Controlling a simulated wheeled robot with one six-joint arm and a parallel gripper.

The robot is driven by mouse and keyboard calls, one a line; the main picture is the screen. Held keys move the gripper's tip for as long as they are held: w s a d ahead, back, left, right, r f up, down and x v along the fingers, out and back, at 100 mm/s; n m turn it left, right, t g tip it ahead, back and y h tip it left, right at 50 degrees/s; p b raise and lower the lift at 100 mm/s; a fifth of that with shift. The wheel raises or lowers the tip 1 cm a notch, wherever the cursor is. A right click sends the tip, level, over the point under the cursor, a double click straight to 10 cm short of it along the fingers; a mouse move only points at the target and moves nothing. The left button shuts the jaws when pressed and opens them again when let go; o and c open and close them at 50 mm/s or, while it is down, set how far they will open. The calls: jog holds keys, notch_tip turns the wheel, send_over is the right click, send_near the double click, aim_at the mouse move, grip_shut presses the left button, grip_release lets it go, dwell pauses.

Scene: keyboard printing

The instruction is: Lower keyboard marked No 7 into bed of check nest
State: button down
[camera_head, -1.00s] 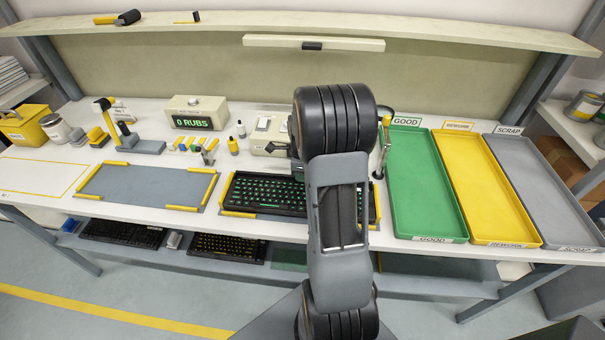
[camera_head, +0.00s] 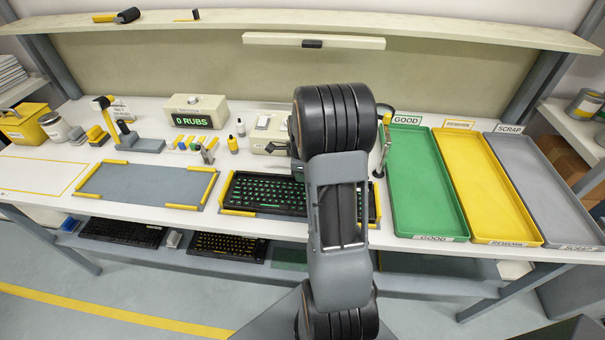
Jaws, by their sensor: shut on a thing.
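A black keyboard with green-marked keys (camera_head: 262,191) lies at the nest with yellow corner guides (camera_head: 236,212), right of the table's middle. My arm covers the keyboard's right part, so any No 7 mark is not readable. The keyboard looks level and within the guides; whether it touches the bed cannot be told. My gripper (camera_head: 298,172) is mostly hidden behind my arm, at the keyboard's far side, and is shut on the keyboard.
An empty grey nest with yellow corners (camera_head: 145,186) lies to the left. Green (camera_head: 422,180), yellow (camera_head: 480,185) and grey (camera_head: 540,185) trays stand empty at the right. A counter box (camera_head: 194,112) reads "0 RUBS". A lever post (camera_head: 384,150) stands close right of my arm. Keyboards (camera_head: 228,246) lie on the lower shelf.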

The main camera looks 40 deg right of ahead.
jog(key=c, duration=1.1)
grip_release()
jog(key=shift+r, duration=0.15)
jog(key=shift+r+p, duration=2.65)
jog(key=shift+r, duration=0.75)
